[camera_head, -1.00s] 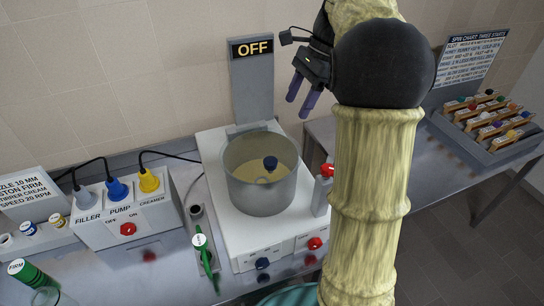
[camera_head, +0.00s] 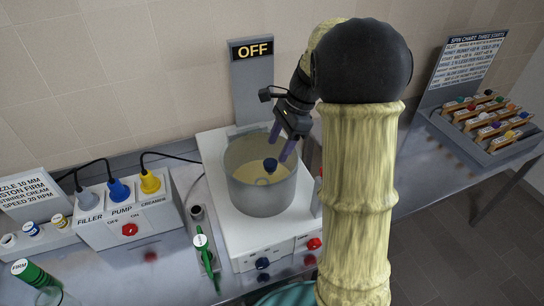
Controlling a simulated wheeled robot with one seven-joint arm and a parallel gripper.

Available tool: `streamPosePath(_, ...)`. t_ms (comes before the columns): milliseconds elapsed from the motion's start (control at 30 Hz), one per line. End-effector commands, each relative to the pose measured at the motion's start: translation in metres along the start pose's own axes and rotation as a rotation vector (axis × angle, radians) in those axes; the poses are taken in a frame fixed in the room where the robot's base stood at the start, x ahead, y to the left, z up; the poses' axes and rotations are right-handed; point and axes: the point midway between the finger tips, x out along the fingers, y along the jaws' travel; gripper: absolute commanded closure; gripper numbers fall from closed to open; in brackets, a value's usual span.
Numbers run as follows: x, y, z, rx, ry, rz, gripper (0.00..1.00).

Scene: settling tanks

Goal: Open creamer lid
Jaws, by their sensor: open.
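The creamer is a white machine (camera_head: 240,243) with a grey cylindrical bowl (camera_head: 262,196) on top and an "OFF" sign on the panel behind it. Cream-coloured content shows inside the bowl, along with a dark blue knob (camera_head: 270,165) that seems to belong to a clear lid, though the lid itself is hard to make out. My gripper (camera_head: 281,148) is open, with its purple fingers pointing down over the bowl, just above and right of the knob. I cannot tell whether a fingertip touches the knob.
A control box (camera_head: 122,222) with plugged cables stands left of the creamer. A green-handled tool (camera_head: 207,260) lies between them. A green "FIRM" tube (camera_head: 35,273) is at front left. A rack of coloured-cap vials (camera_head: 487,130) stands on the right counter.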

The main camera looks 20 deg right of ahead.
Motion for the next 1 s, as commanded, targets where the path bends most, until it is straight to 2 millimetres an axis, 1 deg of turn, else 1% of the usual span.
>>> streamPosePath(100, 0.021, 0.001, 0.001, 0.001, -0.001, 0.004, 0.44)
streamPosePath(200, 0.036, 0.0, 0.001, 0.001, -0.001, 0.004, 0.44)
streamPosePath(300, 0.047, 0.0, 0.0, 0.0, 0.0, 0.002, 0.44)
streamPosePath(433, 0.053, 0.0, 0.0, 0.001, 0.0, 0.001, 0.44)
streamPosePath(667, 0.054, 0.0, 0.0, 0.0, 0.0, 0.0, 0.44)
streamPosePath(767, 0.054, 0.0, 0.0, 0.0, 0.0, 0.0, 0.61)
streamPosePath(800, 0.054, 0.0, 0.0, 0.0, 0.0, 0.0, 0.69)
streamPosePath(933, 0.053, 0.0, 0.0, 0.0, 0.0, 0.0, 0.95)
streamPosePath(967, 0.053, 0.0, 0.0, 0.0, 0.0, 0.0, 1.0)
streamPosePath(1000, 0.053, 0.0, 0.0, 0.0, 0.0, 0.0, 1.0)
